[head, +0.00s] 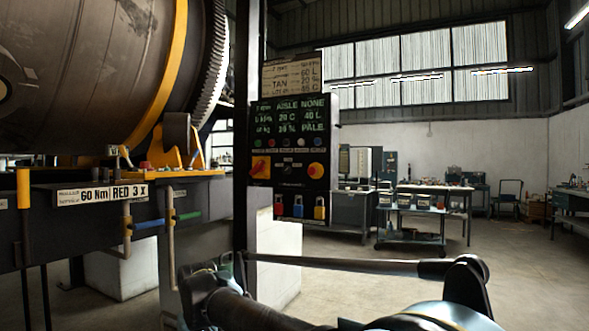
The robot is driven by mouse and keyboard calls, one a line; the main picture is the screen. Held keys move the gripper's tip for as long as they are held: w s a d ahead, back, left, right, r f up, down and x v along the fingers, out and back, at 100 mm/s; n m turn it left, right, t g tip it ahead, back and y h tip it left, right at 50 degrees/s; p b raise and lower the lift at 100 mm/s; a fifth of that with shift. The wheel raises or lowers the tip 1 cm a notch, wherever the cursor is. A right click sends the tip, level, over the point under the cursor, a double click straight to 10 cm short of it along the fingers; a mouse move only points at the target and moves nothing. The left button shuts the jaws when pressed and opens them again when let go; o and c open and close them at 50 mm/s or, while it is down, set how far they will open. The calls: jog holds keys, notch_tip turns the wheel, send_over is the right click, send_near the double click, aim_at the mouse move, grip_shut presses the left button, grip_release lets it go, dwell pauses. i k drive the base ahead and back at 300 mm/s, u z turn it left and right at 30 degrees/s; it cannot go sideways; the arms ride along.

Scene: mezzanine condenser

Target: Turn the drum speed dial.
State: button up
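A dark control panel (289,143) stands on a post right of the big drum (90,70). Its upper part is a green-lit text display, with a row of small coloured buttons below. A small dark dial (287,168) seems to sit mid-panel, between a red rotary switch (260,167) on yellow and a round red button (316,170) on yellow. Its pointer and marking are too small to read. My arm crosses the lower picture, below the panel. My gripper (205,280) appears at its left end, apart from the panel; its fingers cannot be made out.
Red, blue and yellow padlocks (298,207) hang under the panel. Left are a dark rail with labels (103,193) and pipes with blue and green handles. A white block (277,250) stands behind the post. A cart (412,215) and benches stand farther back, with open floor around.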

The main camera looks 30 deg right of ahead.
aim_at(286, 171)
jog(key=z, duration=1.1)
